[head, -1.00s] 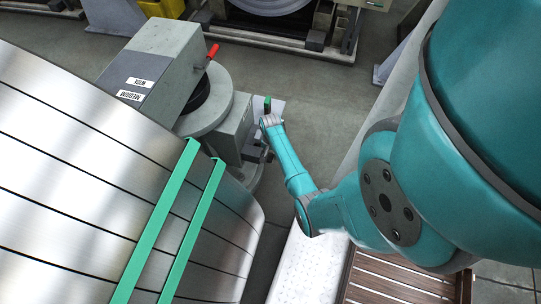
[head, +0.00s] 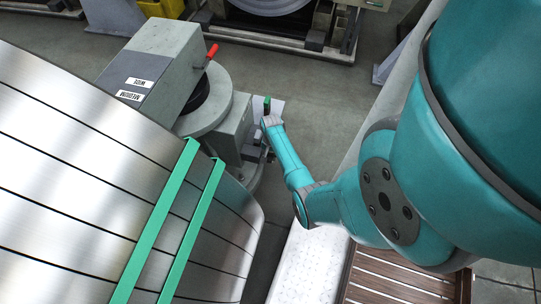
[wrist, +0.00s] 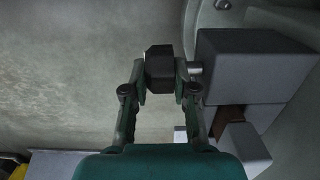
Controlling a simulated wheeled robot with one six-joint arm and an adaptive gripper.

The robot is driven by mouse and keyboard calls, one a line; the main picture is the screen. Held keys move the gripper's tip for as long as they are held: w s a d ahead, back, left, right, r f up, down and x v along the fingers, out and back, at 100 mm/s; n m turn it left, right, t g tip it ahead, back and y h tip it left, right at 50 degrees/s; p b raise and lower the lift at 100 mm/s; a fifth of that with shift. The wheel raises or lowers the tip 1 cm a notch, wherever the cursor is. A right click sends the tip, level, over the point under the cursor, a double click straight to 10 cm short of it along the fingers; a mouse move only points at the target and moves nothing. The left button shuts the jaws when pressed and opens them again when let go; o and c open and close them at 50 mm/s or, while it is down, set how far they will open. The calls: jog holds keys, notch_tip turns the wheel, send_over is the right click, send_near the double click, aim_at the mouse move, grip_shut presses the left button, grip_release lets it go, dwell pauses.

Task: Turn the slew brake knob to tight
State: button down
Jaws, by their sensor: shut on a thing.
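A black faceted knob (wrist: 158,68) stands on a short metal shaft beside a grey block (wrist: 250,65) in the wrist view. My gripper (wrist: 160,80) is shut on this knob, with one finger on each side of it. I cannot read any marks for tight or loose, so the knob's setting cannot be told. In the head view my wrist (head: 272,124) is beside the grey machine post, and the knob and the fingertips cannot be made out there.
A large steel strip (head: 70,150) with green bars (head: 155,225) fills the left. A grey housing (head: 165,65) with labels "WIDE" and "MEDIUM" and a red-handled lever (head: 212,51) stands behind it. A slatted wooden deck (head: 400,280) lies at the lower right. Open floor (head: 330,100) lies right of the post.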

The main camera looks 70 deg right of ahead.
jog(key=shift+y, duration=0.5)
jog(key=c, duration=1.2)
grip_release()
jog(key=shift+d+r, duration=0.1)
notch_tip(320, 180, up, 12)
jog(key=d, duration=0.1)
jog(key=shift+d, duration=0.25)
jog(key=shift+f, duration=0.2)
